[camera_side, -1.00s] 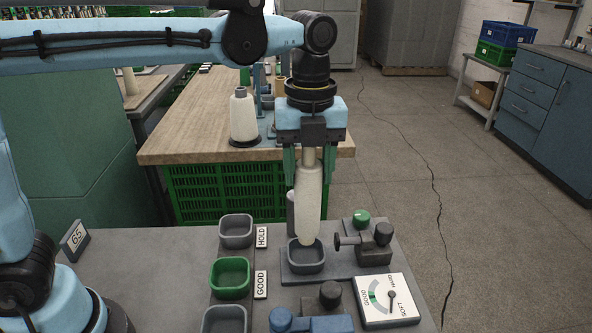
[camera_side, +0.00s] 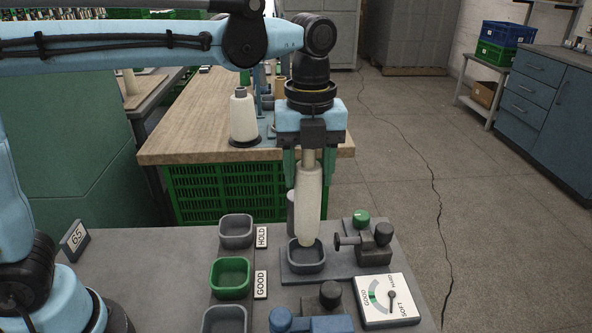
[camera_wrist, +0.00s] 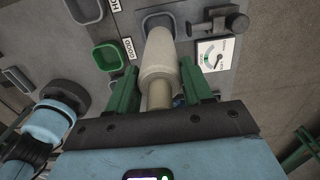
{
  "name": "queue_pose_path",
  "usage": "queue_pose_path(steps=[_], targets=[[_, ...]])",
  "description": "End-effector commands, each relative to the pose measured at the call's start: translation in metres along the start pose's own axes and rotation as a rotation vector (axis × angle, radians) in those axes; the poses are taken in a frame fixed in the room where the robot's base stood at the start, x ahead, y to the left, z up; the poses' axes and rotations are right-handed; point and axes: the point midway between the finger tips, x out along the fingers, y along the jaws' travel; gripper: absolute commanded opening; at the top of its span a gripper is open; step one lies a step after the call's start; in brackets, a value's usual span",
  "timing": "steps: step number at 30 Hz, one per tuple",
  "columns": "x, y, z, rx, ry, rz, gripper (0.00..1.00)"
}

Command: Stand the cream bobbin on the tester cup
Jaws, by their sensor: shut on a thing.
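The cream bobbin (camera_side: 308,205) hangs upright below my gripper (camera_side: 306,160), which is shut on its narrow top stem. The tester cup (camera_side: 306,256) is a dark grey square cup on a grey base plate. The bobbin's lower end is over or just inside the cup's opening; I cannot tell whether it touches the floor of the cup. In the wrist view the bobbin (camera_wrist: 160,60) runs away from the green fingers towards the cup (camera_wrist: 158,22), and covers part of it.
A dial gauge (camera_side: 387,301) and a clamp with a black knob (camera_side: 372,243) stand right of the cup. A grey HOLD cup (camera_side: 236,231) and a green GOOD cup (camera_side: 230,278) stand to the left. Another cream cone (camera_side: 243,118) stands on the wooden table behind.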

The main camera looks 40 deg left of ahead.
Motion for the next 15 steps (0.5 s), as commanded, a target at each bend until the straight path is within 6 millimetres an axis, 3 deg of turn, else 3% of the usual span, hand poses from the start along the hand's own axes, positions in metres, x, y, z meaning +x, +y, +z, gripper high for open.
queue_pose_path(steps=[15], targets=[[0.0075,-0.0004,0.0001,0.0,0.0,0.0,0.24]])
